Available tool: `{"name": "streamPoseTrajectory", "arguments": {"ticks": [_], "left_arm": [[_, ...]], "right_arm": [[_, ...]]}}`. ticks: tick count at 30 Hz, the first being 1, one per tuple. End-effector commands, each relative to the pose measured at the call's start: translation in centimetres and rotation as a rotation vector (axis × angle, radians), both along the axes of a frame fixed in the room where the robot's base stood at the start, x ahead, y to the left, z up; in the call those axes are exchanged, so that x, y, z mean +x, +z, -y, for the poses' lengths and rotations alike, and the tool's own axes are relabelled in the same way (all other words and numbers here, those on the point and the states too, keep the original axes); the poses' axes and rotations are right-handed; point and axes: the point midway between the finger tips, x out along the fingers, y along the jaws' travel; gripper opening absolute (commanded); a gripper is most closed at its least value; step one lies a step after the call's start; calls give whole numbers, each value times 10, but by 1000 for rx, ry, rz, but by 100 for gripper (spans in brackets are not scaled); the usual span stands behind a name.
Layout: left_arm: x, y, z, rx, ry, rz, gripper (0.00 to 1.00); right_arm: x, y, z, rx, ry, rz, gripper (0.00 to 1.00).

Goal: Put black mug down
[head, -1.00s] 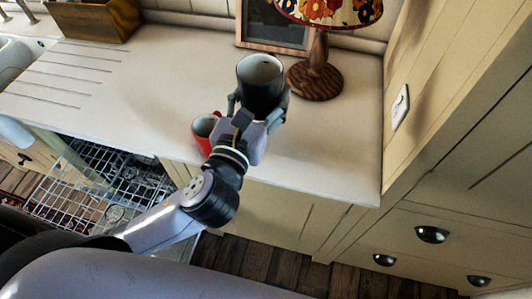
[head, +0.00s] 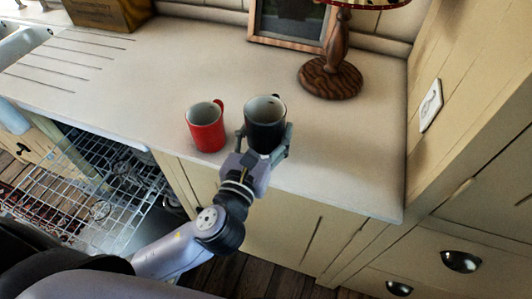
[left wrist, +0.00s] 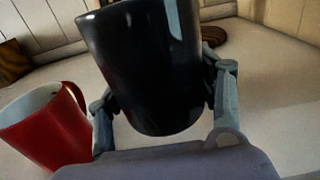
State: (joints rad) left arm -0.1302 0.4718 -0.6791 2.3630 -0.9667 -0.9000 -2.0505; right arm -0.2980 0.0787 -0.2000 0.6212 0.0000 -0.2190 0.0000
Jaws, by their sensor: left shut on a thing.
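The black mug (head: 265,128) is upright in my left gripper (head: 264,150), at the front part of the pale counter (head: 340,150). In the left wrist view the black mug (left wrist: 150,70) fills the middle, with a finger of the left gripper (left wrist: 160,115) on each side of it. The gripper is shut on the mug. I cannot tell for certain whether its base touches the counter. A red mug (head: 206,128) stands upright just left of it, with a small gap. The red mug also shows in the left wrist view (left wrist: 48,130). My right gripper is not in view.
A wooden lamp base (head: 330,78) and a picture frame (head: 290,22) stand at the back. A wooden box (head: 110,14) is at the back left. An open dishwasher rack (head: 105,190) lies below the counter's front left. The counter right of the black mug is clear.

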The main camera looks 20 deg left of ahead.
Motion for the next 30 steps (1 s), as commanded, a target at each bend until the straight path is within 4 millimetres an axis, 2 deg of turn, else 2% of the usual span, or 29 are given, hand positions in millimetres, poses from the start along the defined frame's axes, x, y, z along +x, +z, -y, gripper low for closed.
{"name": "streamPoseTrajectory", "arguments": {"ticks": [1, 5, 13, 26, 27, 30], "left_arm": [[0, -7, 0, 1, 1, 2, 17], [0, -14, 0, 1, 2, 3, 17], [0, -52, 0, 1, 0, 2, 17], [0, -58, 0, -1, 1, 3, 17], [0, -58, 0, -1, 1, 1, 63], [0, -58, 0, -1, 1, 1, 70]], "right_arm": [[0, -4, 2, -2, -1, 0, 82], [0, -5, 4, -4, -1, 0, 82], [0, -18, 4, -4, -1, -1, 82], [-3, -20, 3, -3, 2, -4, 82], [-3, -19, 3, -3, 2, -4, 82], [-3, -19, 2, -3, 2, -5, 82]]}}
